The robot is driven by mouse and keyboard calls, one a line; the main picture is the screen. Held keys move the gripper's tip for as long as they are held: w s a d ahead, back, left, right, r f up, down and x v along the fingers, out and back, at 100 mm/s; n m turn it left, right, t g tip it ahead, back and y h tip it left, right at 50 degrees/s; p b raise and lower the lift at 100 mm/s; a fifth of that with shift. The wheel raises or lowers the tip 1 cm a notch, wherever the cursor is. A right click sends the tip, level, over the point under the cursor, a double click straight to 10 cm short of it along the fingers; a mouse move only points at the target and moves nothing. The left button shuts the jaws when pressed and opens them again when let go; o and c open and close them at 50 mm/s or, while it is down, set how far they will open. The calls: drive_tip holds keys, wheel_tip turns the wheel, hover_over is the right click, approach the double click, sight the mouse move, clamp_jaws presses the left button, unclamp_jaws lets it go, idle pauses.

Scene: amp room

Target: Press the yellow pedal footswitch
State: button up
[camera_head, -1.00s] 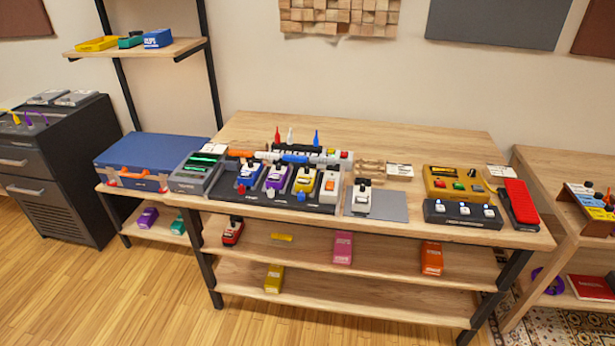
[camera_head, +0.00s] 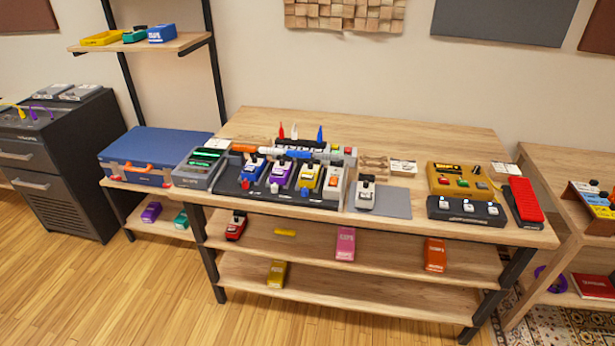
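A yellow pedal (camera_head: 307,180) stands on the dark pedalboard (camera_head: 320,203) on the wooden table, between a purple pedal (camera_head: 279,173) on its left and a light grey and orange pedal (camera_head: 333,184) on its right. A blue pedal (camera_head: 252,170) is at the left of the row. The footswitch of the yellow pedal is too small to make out clearly. A wide yellow box (camera_head: 436,181) with several buttons is farther right, and another yellow pedal (camera_head: 277,273) lies on the bottom shelf. My gripper is not in view.
Right of the board are a grey pedal (camera_head: 365,194) on a grey mat (camera_head: 392,203), a black switch unit (camera_head: 466,220) and a red pedal (camera_head: 524,200). A grey device (camera_head: 199,170) is at the left. Coloured upright tips (camera_head: 320,134) stand behind the pedals.

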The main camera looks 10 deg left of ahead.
clamp_jaws()
idle(1.3)
